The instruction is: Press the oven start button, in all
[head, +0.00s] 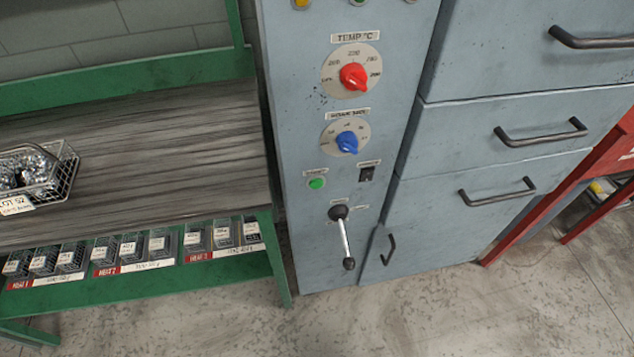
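The oven's grey-blue control panel (312,215) stands in the middle of the head view. A small round green button (317,183) sits at the lower left of the panel under a small label too small to read; I take it for the start button. A black rocker switch (366,174) is to its right. Above are a blue knob (347,142) and a red knob (354,76) on a dial labelled TEMP °C. A lever (345,240) with dark ends hangs below the button. Neither of my grippers shows in this view.
A green-framed bench (180,130) stands left of the panel, with a wire basket (62,172) on top and several small bins (130,246) on its lower shelf. Grey doors with dark handles (545,133) are at right, beside a red frame (575,185). The floor (430,315) in front is clear.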

